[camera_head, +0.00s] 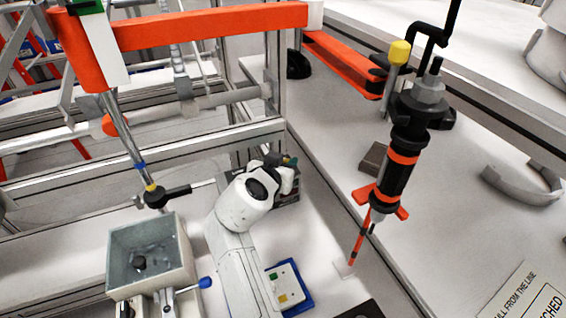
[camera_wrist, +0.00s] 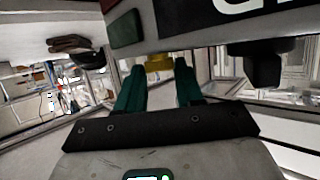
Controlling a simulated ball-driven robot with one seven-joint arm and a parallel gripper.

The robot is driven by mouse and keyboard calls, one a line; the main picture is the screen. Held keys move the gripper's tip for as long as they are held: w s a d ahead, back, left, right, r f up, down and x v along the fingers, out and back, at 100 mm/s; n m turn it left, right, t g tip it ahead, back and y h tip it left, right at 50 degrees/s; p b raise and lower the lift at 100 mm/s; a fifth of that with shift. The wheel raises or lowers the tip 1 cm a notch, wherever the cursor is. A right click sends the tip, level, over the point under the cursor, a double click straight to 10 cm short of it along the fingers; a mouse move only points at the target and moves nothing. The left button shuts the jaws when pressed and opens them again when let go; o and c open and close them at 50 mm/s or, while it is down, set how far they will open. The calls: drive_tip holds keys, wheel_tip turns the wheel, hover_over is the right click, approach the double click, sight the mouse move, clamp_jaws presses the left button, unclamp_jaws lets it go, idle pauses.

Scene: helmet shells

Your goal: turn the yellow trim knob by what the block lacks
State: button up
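In the head view my white arm reaches a small dark unit (camera_head: 288,196); the arm hides the knob and fingers there.
A grey open box (camera_head: 150,255) is at lower left, and a blue-edged white plate (camera_head: 286,285) lies beside my arm. An orange beam (camera_head: 200,27) crosses above. The bench at right has bare areas.

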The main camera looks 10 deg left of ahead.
drive_tip(key=c, duration=0.5)
drive_tip(key=b, duration=0.1)
drive_tip(key=h+b, duration=0.1)
drive_tip(key=b, duration=0.1)
drive_tip(key=shift+a+f+m+b, duration=0.15)
drive_tip(key=shift+f+m+b, duration=0.15)
drive_tip(key=shift+m, duration=0.1)
drive_tip(key=shift+r+m+h+b, duration=0.3)
drive_tip(key=shift+m+h+b, duration=0.15)
drive_tip(key=shift+b, duration=0.4)
drive_tip(key=o, duration=1.1)
drive_tip(key=shift+c, duration=0.2)
drive_tip(key=shift+s, duration=0.1)
drive_tip(key=b+v, duration=0.2)
drive_tip(key=v, duration=0.8)
drive_tip(key=shift+s+r, duration=0.2)
drive_tip(key=shift+r, duration=0.05)
